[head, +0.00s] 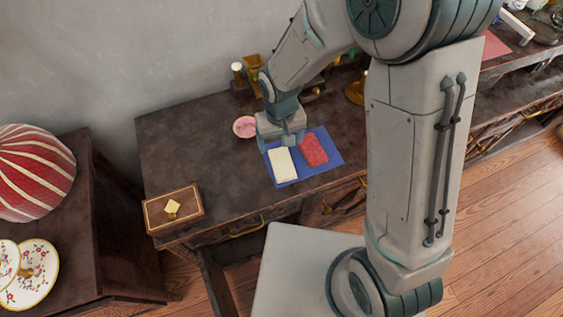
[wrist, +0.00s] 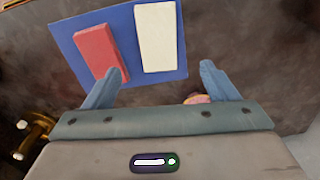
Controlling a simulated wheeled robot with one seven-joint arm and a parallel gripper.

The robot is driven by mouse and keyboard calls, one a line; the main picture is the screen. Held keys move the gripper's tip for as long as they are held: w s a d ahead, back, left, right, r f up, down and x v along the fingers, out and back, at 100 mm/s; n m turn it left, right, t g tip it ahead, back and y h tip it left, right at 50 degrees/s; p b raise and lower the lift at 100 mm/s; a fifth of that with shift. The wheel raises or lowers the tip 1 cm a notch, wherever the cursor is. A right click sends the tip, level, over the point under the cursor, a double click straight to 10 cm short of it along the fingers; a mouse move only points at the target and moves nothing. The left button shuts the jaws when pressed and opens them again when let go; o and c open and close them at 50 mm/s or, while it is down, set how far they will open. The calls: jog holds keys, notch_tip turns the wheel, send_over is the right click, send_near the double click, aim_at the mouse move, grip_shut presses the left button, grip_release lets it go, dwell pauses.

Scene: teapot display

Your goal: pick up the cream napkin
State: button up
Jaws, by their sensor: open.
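The cream napkin (head: 282,165) lies flat on a blue mat (head: 289,178) on the dark wooden table. In the wrist view the cream napkin (wrist: 155,37) is a pale upright rectangle beyond the fingertips. A red napkin (head: 313,150) lies beside it on the same mat, and it also shows in the wrist view (wrist: 98,48). My gripper (head: 282,143) is just above the far end of the cream napkin in the head view. In the wrist view my gripper (wrist: 160,80) is open and empty, with its fingers apart and the left fingertip near the red napkin.
A pink dish (head: 245,127) sits left of my gripper. A brown box (head: 173,209) with a cream square on it stands at the table's left front. Brass items (head: 253,65) stand at the back. The table between box and mat is clear.

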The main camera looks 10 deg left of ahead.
send_over(282, 163)
jog(key=f, duration=0.4)
jog(key=shift+w+a, duration=0.2)
jog(key=shift+s+d+f, duration=0.15)
jog(key=shift+f, duration=2.55)
jog(key=c, duration=1.1)
